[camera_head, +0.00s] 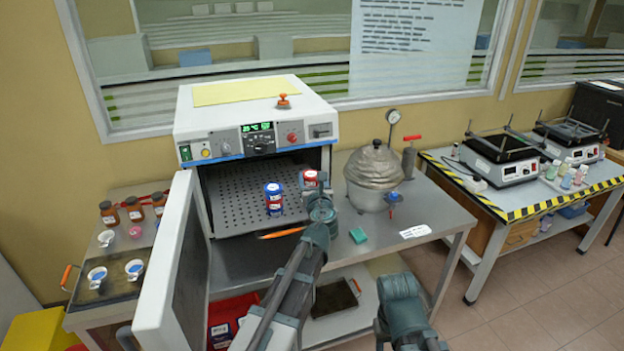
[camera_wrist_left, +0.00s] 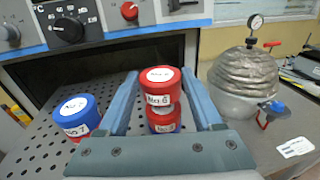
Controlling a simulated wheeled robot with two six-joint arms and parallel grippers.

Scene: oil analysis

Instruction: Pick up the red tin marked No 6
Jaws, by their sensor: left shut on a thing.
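The red tin marked No 6 (camera_wrist_left: 160,86) stands upright between the fingers of my left gripper (camera_wrist_left: 161,100), which is shut on it. It sits directly above another red tin (camera_wrist_left: 163,119), whose label is partly hidden. In the head view the red tin's top (camera_head: 310,176) shows just beyond my left gripper (camera_head: 316,190) at the oven's front opening. My right gripper is not in view.
The oven (camera_head: 258,120) has its door (camera_head: 175,262) swung open on the left. A round metal vessel (camera_head: 373,175) with a gauge stands close on the right.

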